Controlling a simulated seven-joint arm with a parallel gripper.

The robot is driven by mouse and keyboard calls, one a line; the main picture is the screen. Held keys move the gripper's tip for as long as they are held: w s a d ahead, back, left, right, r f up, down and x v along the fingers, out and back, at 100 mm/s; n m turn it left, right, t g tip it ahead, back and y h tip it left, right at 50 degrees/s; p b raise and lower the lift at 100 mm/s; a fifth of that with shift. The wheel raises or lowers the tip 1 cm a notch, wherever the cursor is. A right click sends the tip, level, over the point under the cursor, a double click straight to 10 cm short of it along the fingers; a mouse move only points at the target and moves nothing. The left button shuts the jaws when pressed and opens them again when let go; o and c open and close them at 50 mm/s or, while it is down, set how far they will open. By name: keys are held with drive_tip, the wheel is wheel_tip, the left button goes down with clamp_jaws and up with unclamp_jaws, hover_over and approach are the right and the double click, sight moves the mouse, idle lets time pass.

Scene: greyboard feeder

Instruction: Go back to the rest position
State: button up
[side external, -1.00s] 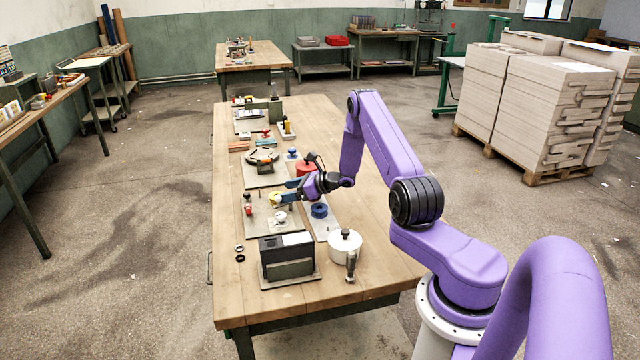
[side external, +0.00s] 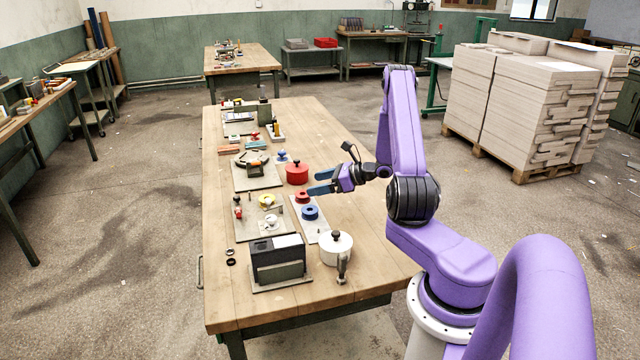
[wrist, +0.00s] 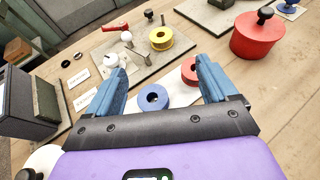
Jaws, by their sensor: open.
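My gripper (side external: 320,182) is open and empty, held above the wooden workbench (side external: 225,290). In the wrist view its two blue fingers (wrist: 162,80) are spread wide with nothing between them. Below it, a blue ring (side external: 310,212) and a red ring (side external: 302,197) lie on a pale strip (side external: 322,228). A yellow spool (side external: 266,201) is on a grey plate (side external: 246,226) to the left of the gripper, apart from it; it also shows in the wrist view (wrist: 160,38).
A red lidded pot (side external: 297,173) stands close behind the gripper. A white lidded pot (side external: 336,248) and a dark box (side external: 277,260) are nearer the bench's front end. The bench's right side is mostly clear.

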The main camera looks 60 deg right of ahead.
drive_tip(key=w+a+r+n+g+y, duration=0.1)
drive_tip(key=a+r+n+g+y, duration=0.25)
drive_tip(key=a+n, duration=0.6)
drive_tip(key=a+r+n+g+y, duration=0.3)
drive_tip(key=a+n+g+y, duration=0.15)
drive_tip(key=a, duration=0.95)
drive_tip(key=s+a+r+n+g+h, duration=0.1)
drive_tip(key=s+a+r+n+g, duration=0.1)
drive_tip(key=s+a+n+g, duration=0.5)
drive_tip(key=s+a+r+n+h, duration=0.1)
drive_tip(key=s+a+n+h, duration=0.1)
drive_tip(key=s+n, duration=0.5)
drive_tip(key=s+a+r+n+t+h, duration=0.1)
drive_tip(key=s+a+r+n+h, duration=0.1)
drive_tip(key=s+n+h, duration=0.2)
drive_tip(key=s+a+r+n+t+h, duration=0.1)
drive_tip(key=s+a+r+n+h, duration=0.1)
drive_tip(key=s+n, duration=0.8)
drive_tip(key=shift+r+n+h, duration=0.15)
drive_tip(key=shift+n+h, duration=0.75)
drive_tip(key=shift+n, duration=0.9)
drive_tip(key=shift+s+a, duration=0.1)
